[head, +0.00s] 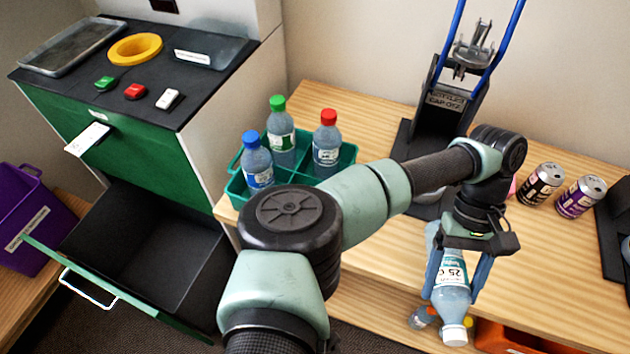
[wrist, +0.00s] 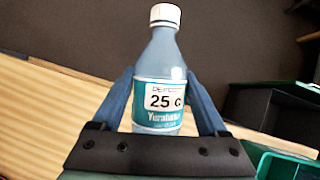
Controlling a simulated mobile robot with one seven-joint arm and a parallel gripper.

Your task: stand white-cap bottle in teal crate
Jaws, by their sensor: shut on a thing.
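The white-cap bottle (head: 452,300) is clear with a teal and white label reading "25 C". My gripper (head: 457,278) is shut on its body, with a blue finger on each side. The bottle hangs with its white cap pointing down, near the table's front edge. The wrist view shows the bottle (wrist: 162,65) between my gripper's fingers (wrist: 162,100). The teal crate (head: 338,171) stands on the table, left of my gripper, partly hidden by my arm. It holds bottles with blue, green and red caps. A teal edge shows at the wrist view's lower right (wrist: 262,157).
A bottle press (head: 440,120) with blue handles stands at the back. Two cans (head: 540,185) stand on the right. An orange container (head: 500,338) is below the table edge. A green cabinet (head: 150,150) with an open drawer (head: 140,250) and a purple bin (head: 30,215) are on the left.

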